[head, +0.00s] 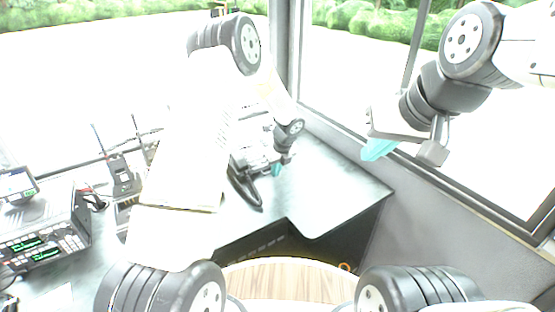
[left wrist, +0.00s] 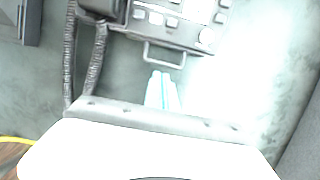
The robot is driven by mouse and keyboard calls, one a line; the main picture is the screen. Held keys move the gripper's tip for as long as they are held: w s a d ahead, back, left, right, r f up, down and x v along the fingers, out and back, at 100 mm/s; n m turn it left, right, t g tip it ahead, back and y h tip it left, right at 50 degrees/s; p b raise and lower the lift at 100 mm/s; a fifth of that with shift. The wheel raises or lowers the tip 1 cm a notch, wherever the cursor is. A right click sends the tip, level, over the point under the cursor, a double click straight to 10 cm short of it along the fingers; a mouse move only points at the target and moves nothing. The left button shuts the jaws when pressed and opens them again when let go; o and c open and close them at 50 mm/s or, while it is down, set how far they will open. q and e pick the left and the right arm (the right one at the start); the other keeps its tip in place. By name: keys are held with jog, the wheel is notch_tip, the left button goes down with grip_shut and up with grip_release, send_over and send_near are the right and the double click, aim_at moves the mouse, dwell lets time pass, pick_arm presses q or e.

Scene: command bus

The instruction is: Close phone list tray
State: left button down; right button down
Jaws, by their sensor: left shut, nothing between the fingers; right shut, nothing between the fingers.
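The desk phone (head: 250,158) sits on the grey desk, partly hidden behind my left arm. In the left wrist view its keypad body (left wrist: 178,22) is at the top, with a coiled cord at left. The phone list tray (left wrist: 164,56) shows as a thin grey loop sticking out from the phone's near edge. How far it is out is hard to tell. My left gripper (head: 279,169) is shut and empty beside the phone; its pale teal fingertips (left wrist: 162,90) point at the loop, seemingly just short of it. My right gripper (head: 402,150) is shut and empty, raised near the right window.
The desk (head: 340,185) is clear to the right of the phone, ending at a front edge above a dark recess. A radio console (head: 45,245) and a handheld radio (head: 122,175) stand at left. Window frames (head: 480,200) bound the right side.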

pick_arm(q)
jog(key=shift+s+d+r, duration=1)
jog(key=shift+s+r, duration=0.25)
jog(key=v, duration=0.8)
jog(key=s+a+r+n+t+h, duration=0.1)
jog(key=s+a+r+n, duration=0.4)
jog(key=s+r+n, duration=0.3)
jog(key=s+a+r+n+h, duration=0.1)
jog(key=s+a+r+n, duration=0.4)
jog(key=r, duration=0.5)
jog(key=s+a+r+n+t+h, duration=0.1)
jog(key=s+r+n, duration=0.1)
jog(key=s+n, duration=0.5)
jog(key=s+a+r+n+t+h, duration=0.1)
jog(key=s+r+n, duration=0.1)
jog(key=s+n, duration=0.5)
jog(key=s, duration=0.4)
jog(key=shift+s+r+n+t, duration=0.3)
jog(key=shift+r+n, duration=0.05)
jog(key=shift+n, duration=0.05)
